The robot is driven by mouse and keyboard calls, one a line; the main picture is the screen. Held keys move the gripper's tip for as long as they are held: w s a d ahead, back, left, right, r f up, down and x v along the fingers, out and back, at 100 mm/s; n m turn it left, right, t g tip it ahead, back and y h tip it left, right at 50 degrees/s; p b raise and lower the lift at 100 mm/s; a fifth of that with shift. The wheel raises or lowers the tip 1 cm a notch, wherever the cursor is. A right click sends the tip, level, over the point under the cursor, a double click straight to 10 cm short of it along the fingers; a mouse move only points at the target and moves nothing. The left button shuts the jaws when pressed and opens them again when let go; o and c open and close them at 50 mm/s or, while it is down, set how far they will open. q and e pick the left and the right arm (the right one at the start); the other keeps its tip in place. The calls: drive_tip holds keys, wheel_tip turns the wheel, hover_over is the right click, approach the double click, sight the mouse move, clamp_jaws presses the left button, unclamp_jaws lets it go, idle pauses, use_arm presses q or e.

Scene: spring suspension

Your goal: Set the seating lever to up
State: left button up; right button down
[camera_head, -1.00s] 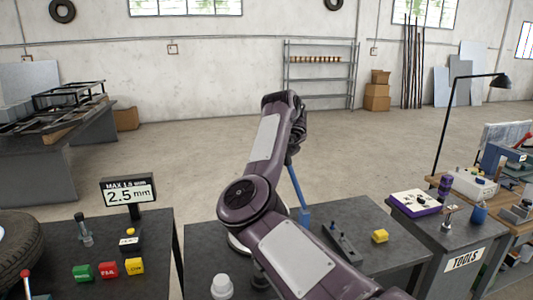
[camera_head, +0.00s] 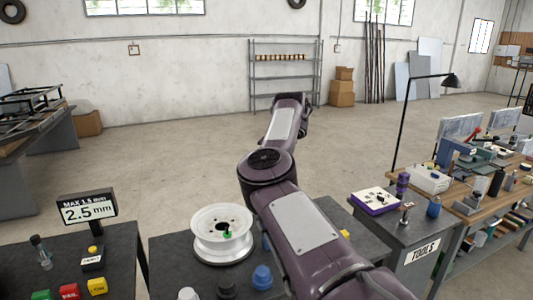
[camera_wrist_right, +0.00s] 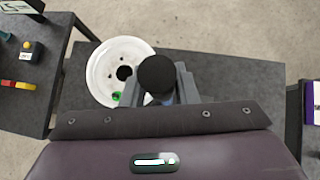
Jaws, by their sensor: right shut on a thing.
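The lever shows in the right wrist view as a round black knob (camera_wrist_right: 156,74) with a bit of blue shaft below it. My right gripper (camera_wrist_right: 160,88) is shut on it, with the grey fingers on either side of the knob. In the head view my right arm covers the lever and the gripper; only a sliver of blue (camera_head: 266,242) shows beside the arm, and I cannot tell whether it is the lever's base. The lever's tilt cannot be made out. My left gripper is not in view.
A white wheel rim (camera_head: 222,232) with a green piece stands on the dark bench left of my arm. A blue cap (camera_head: 262,276) is near the front. A 2.5 mm display (camera_head: 88,211) stands left, and a tool table (camera_head: 424,251) right. Open floor lies behind.

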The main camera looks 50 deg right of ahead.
drive_tip(key=shift+s+f, duration=0.1)
drive_tip(key=shift+f, duration=0.1)
drive_tip(key=c, duration=1.4)
unclamp_jaws()
drive_tip(key=shift+d+f, duration=0.15)
drive_tip(key=shift+d, duration=0.15)
drive_tip(key=shift+a+r, duration=0.15)
drive_tip(key=shift+r, duration=0.05)
drive_tip(key=shift+s+r+b, duration=0.3)
drive_tip(key=shift+s+b, duration=0.05)
drive_tip(key=shift+b, duration=0.05)
drive_tip(key=v, duration=0.6)
drive_tip(key=shift+a+r+b, duration=0.25)
drive_tip(key=shift+r+b, duration=0.05)
